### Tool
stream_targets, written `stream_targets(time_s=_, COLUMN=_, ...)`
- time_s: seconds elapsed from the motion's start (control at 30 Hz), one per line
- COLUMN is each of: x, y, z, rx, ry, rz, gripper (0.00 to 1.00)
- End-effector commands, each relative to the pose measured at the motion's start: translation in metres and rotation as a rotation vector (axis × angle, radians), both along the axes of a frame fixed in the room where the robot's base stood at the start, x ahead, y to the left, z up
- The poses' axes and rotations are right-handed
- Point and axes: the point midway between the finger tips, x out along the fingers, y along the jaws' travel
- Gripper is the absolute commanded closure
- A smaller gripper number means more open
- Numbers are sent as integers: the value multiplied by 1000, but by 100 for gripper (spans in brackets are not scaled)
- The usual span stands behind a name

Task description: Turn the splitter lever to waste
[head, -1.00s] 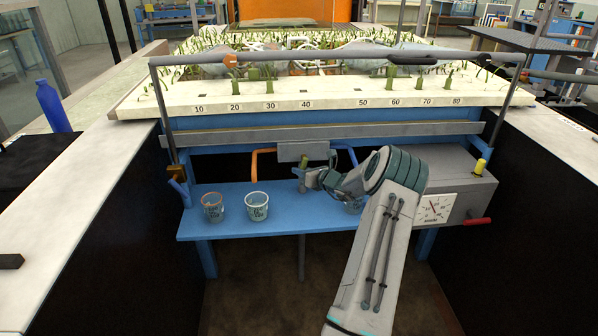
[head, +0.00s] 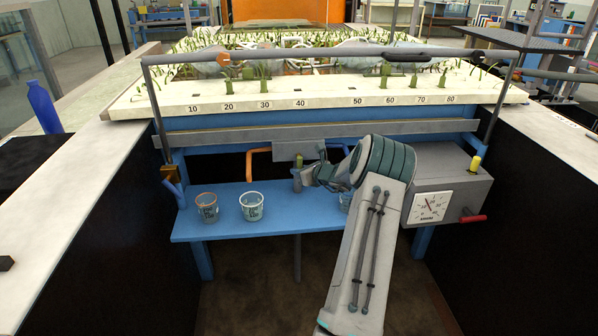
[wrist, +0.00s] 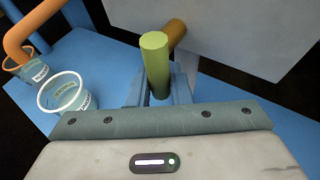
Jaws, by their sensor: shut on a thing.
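The splitter lever shows as a yellow-green handle (wrist: 155,65) in the wrist view, standing up between the fingers of my gripper (wrist: 158,92). My gripper is shut on it. In the head view the handle (head: 299,162) is a small green post below the grey splitter box (head: 298,151), and my gripper (head: 304,178) reaches it from the right. An orange pipe (head: 258,160) comes out on the left of the box. A blue pipe (head: 338,152) on the right is partly hidden by my arm. I cannot read any waste marking.
Two cups, one orange-rimmed (head: 207,208) and one white-rimmed (head: 251,206), stand on the blue shelf (head: 300,217). Another cup (head: 345,199) is partly behind my arm. A grey box with a dial (head: 430,206) and red handle (head: 473,218) is at right.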

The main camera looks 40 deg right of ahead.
Motion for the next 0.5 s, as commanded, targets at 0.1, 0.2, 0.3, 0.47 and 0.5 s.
stream_targets(time_s=0.1, x=0, y=0, z=0, rx=1, ry=0, rz=0, gripper=60)
stream_targets(time_s=0.2, x=0, y=0, z=0, rx=1, ry=0, rz=0, gripper=60)
stream_targets(time_s=0.3, x=0, y=0, z=0, rx=1, ry=0, rz=0, gripper=60)
stream_targets(time_s=0.47, x=-4, y=0, z=2, rx=1, ry=0, rz=0, gripper=60)
stream_targets(time_s=0.5, x=-8, y=-1, z=3, rx=1, ry=0, rz=0, gripper=60)
